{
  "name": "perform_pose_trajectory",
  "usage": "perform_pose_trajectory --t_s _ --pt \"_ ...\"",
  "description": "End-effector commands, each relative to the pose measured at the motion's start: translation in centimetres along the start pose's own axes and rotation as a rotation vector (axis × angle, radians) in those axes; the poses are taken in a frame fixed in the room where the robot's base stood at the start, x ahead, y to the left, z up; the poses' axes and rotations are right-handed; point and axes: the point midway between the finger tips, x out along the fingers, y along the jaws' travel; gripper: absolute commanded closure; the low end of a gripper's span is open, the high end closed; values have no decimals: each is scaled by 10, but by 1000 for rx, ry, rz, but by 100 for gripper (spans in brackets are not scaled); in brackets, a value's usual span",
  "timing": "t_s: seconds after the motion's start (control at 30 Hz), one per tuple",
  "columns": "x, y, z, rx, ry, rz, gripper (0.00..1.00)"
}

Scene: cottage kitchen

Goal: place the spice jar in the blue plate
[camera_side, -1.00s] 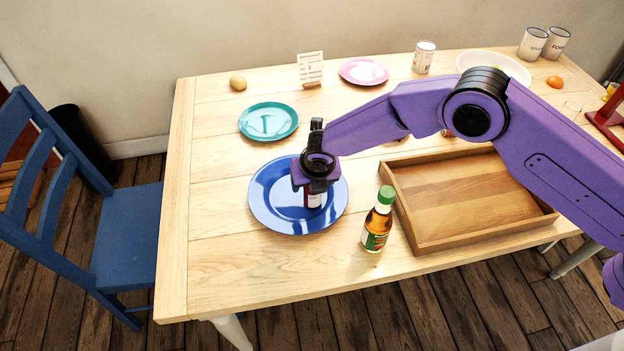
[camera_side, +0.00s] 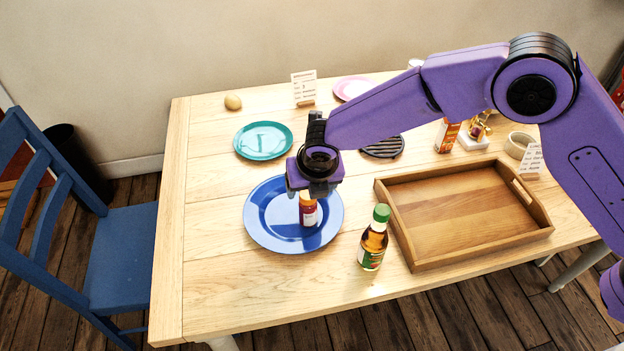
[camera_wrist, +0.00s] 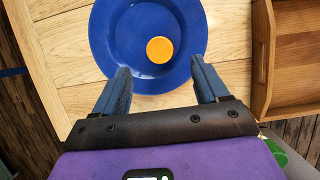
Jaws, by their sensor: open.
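The spice jar (camera_side: 308,212) stands upright in the blue plate (camera_side: 266,222), a little right of the plate's middle. Its orange lid (camera_wrist: 160,49) shows from above in the wrist view, inside the blue plate (camera_wrist: 104,38). My gripper (camera_side: 318,190) is above the jar in the side view. In the wrist view my gripper (camera_wrist: 160,82) is open, its two fingers well apart with nothing between them. The jar is clear of both fingers there.
A sauce bottle with a green cap (camera_side: 373,240) stands right of the plate. A wooden tray (camera_side: 400,232) lies farther right. A teal plate (camera_side: 264,141) is behind the blue plate, and a black trivet (camera_side: 383,147) lies behind the tray. The table's front left is clear.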

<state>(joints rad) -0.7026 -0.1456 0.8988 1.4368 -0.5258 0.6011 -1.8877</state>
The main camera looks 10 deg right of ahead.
Motion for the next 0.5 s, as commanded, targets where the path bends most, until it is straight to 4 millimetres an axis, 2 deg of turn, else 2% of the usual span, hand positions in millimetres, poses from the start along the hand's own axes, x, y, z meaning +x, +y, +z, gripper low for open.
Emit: perform_pose_trajectory --t_s 0.03,0.2,0.5 --pt "-8 0 1 1 -1 1 26" --pt "-22 0 0 0 0 0 26" --pt "-26 0 0 0 1 -1 26"
